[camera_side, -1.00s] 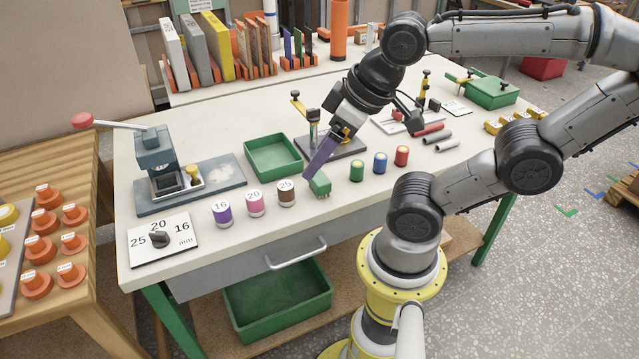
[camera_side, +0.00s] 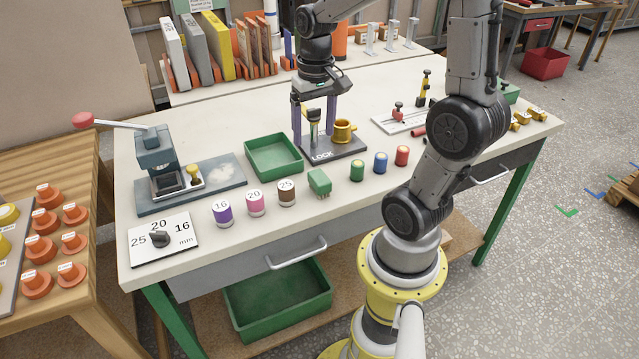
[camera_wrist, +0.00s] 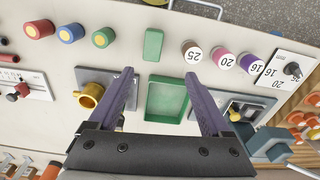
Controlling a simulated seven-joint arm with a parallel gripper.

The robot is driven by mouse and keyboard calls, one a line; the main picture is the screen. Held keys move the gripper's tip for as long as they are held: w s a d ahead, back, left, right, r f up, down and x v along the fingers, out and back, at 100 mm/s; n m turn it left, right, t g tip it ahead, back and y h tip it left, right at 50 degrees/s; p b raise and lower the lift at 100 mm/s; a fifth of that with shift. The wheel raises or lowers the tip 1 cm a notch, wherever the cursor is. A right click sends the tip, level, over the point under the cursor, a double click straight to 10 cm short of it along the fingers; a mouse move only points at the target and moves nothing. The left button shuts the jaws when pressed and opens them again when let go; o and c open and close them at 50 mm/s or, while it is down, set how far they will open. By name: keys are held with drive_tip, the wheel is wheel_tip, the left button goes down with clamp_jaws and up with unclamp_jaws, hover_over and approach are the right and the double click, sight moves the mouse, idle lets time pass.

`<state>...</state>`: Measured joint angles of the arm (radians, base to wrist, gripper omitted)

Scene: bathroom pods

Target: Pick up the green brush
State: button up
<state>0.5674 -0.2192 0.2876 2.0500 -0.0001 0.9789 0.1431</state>
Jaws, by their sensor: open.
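The green brush (camera_side: 319,182) is a small green block on the white bench, right of the brown "25" cylinder and near the front edge. In the wrist view the green brush (camera_wrist: 153,45) lies beyond the fingertips, at top centre, with nothing covering it. My gripper (camera_side: 314,137) is open and empty, its two purple fingers pointing down over the dark LOCK plate, behind the brush. In the wrist view my gripper (camera_wrist: 157,84) has its fingers wide apart, with the green tray between and beyond them.
A green tray (camera_side: 250,163) stands left of my gripper. A yellow ring-shaped part (camera_side: 344,130) sits on the LOCK plate (camera_side: 345,149). Green, blue and red cylinders (camera_side: 381,162) stand right of the brush. A lever press (camera_side: 155,155) stands at the left.

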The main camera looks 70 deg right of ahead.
sight(319, 177)
drive_tip(key=shift+m, duration=0.4)
drive_tip(key=f, duration=0.3)
drive_tip(key=d+f, duration=0.1)
drive_tip(key=f, duration=0.2)
drive_tip(key=s+f, duration=0.1)
drive_tip(key=f, duration=0.2)
drive_tip(key=shift+s+d+f, duration=0.1)
drive_tip(key=shift+d+f, duration=0.25)
drive_tip(key=shift+w+a+f, duration=0.1)
drive_tip(key=shift+a+f, duration=0.05)
drive_tip(key=shift+f, duration=1.2)
drive_tip(key=shift+w+a+f, duration=0.1)
drive_tip(key=shift+f, duration=1.25)
clamp_jaws()
